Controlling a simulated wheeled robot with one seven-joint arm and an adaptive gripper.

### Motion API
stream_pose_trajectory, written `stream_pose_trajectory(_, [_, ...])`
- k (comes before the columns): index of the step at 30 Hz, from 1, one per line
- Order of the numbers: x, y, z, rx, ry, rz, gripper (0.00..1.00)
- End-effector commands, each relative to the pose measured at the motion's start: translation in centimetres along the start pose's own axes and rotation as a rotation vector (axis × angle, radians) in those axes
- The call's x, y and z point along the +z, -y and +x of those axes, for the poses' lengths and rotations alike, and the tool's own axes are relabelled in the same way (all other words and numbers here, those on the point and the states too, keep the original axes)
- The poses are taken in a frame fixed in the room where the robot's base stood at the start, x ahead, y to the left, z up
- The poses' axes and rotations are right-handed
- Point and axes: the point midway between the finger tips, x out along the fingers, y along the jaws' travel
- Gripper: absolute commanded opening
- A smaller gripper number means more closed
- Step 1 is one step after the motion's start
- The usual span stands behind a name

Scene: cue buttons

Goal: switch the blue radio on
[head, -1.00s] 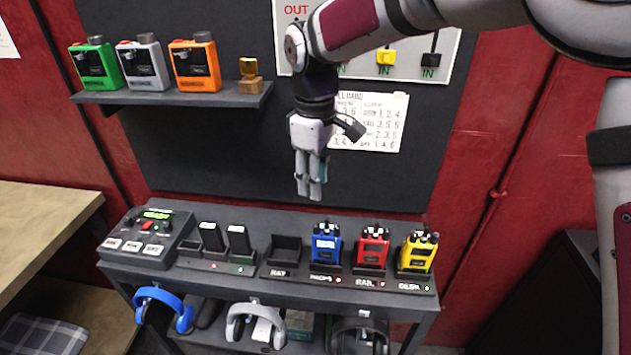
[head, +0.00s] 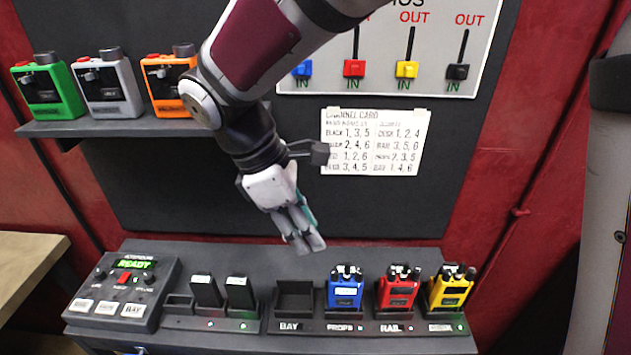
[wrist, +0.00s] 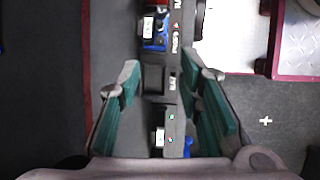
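The blue radio (head: 345,288) stands upright in its cradle on the console, between the empty BAY cradle (head: 294,302) and the red radio (head: 398,288). A small light shows by its label. In the wrist view the blue radio (wrist: 155,32) lies beyond the fingertips, towards the top. My gripper (head: 304,238) hangs above the console, up and left of the blue radio in the head view, touching nothing. In the wrist view my gripper (wrist: 160,85) has its two teal-padded fingers wide apart with nothing between them. The radio's knob or switch setting is too small to tell.
A yellow radio (head: 451,288) stands at the console's right. Two dark charger units (head: 222,292) and a control box reading READY (head: 125,285) are to the left. Green, grey and orange devices sit on a wall shelf (head: 120,127). A channel card (head: 375,142) and slider panel are behind.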

Motion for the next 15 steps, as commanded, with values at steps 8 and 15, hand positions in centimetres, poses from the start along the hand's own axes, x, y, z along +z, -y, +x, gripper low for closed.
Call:
stream_pose_trajectory(8, [0.0,0.2,5.5,-0.005,0.003,-0.001,0.33])
stream_pose_trajectory(15, [0.0,0.1,9.6,-0.004,0.002,0.000,0.33])
